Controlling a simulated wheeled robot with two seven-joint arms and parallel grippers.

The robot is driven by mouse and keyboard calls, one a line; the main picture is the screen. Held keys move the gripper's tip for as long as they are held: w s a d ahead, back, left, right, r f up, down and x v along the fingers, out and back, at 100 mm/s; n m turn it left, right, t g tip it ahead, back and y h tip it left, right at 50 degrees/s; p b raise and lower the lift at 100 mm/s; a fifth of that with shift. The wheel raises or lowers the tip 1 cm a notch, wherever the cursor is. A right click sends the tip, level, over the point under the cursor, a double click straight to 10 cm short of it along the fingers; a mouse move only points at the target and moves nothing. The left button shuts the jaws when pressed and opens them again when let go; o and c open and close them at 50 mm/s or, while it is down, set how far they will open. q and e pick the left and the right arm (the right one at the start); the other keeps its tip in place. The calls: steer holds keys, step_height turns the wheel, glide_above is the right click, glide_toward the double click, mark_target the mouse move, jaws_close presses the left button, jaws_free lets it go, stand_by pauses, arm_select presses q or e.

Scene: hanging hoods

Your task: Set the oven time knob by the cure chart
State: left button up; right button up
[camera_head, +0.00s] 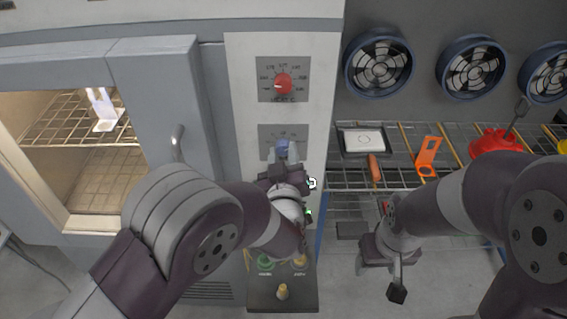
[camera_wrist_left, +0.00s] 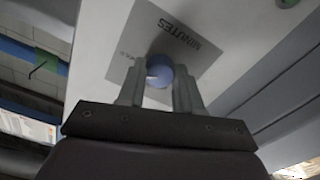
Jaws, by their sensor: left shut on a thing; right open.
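The oven time knob is blue and sits on a grey dial plate marked MINUTES (camera_wrist_left: 178,38) in the left wrist view. My left gripper (camera_wrist_left: 158,88) is shut on the blue knob (camera_wrist_left: 160,70), one finger on each side. In the head view the blue knob (camera_head: 283,147) shows just above the left gripper (camera_head: 283,163), which hides much of the lower plate. A red knob (camera_head: 283,83) on the upper dial plate stands free. My right gripper (camera_head: 382,275) is open and empty, low in front of the rack. I cannot make out a cure chart.
The oven (camera_head: 160,90) stands at left with a lit window and a door handle (camera_head: 177,140). A wire rack (camera_head: 400,180) at right holds a tray (camera_head: 364,139), an orange bracket (camera_head: 428,157) and a red part (camera_head: 495,145). Green and yellow buttons sit below the dials.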

arm_select(q)
steer(key=n+b, duration=0.3)
steer(key=shift+f, duration=0.2)
steer(key=shift+r+n+b, duration=0.1)
steer(key=shift+n+b, duration=0.3)
steer(key=shift+b, duration=0.2)
steer(key=o, duration=1)
steer(key=shift+r, duration=0.1)
steer(key=shift+o, duration=0.2)
steer(key=shift+s, duration=0.1)
steer(key=s+b, duration=0.1)
steer(key=s, duration=1.1)
steer(key=shift+s+b, duration=0.35)
steer(key=shift+b, duration=0.05)
